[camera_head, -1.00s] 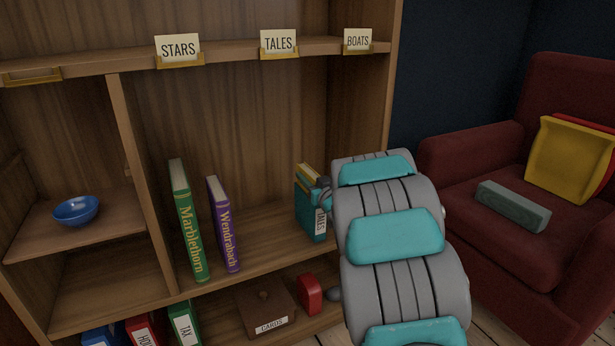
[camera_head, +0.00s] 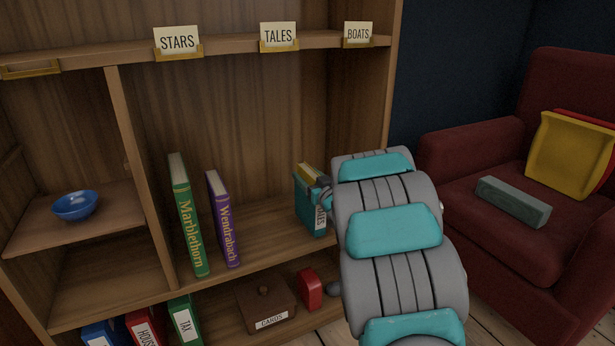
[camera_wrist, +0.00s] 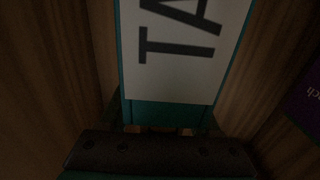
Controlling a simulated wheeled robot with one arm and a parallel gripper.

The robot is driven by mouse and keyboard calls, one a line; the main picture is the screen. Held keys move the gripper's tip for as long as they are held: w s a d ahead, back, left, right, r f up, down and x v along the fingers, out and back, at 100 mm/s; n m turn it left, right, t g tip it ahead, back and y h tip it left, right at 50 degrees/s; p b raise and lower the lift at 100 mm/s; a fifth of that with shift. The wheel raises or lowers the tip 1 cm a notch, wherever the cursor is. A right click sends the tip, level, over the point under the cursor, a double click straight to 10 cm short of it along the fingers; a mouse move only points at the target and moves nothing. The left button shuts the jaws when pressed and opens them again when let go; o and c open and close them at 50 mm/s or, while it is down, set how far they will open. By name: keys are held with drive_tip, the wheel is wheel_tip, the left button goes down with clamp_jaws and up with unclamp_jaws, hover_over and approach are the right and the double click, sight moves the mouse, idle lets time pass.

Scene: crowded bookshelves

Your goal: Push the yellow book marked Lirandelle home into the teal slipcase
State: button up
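The teal slipcase (camera_head: 304,205) stands upright on the middle shelf at the right, with a white label whose end reads "LES". The yellow book (camera_head: 310,170) shows only as a top edge above the slipcase; its spine and name are hidden, so I cannot tell how deep it sits. My gripper (camera_head: 323,190) is at the slipcase's front right, mostly hidden by my arm. In the wrist view the slipcase (camera_wrist: 165,114) and its label, reading "TA", fill the middle just beyond my gripper (camera_wrist: 160,131). The fingers are too dark to read; contact is unclear.
A green Marblethorn book (camera_head: 188,215) and a purple Wendrabach book (camera_head: 223,218) lean left of the slipcase, with bare shelf between. A card box (camera_head: 268,306) and red object (camera_head: 310,289) sit below. A red armchair (camera_head: 500,160) stands at right.

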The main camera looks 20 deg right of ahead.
drive_tip(key=shift+s, duration=0.1)
drive_tip(key=s, duration=0.7)
drive_tip(key=shift+s+d, duration=0.15)
drive_tip(key=shift+s, duration=0.15)
idle(0.8)
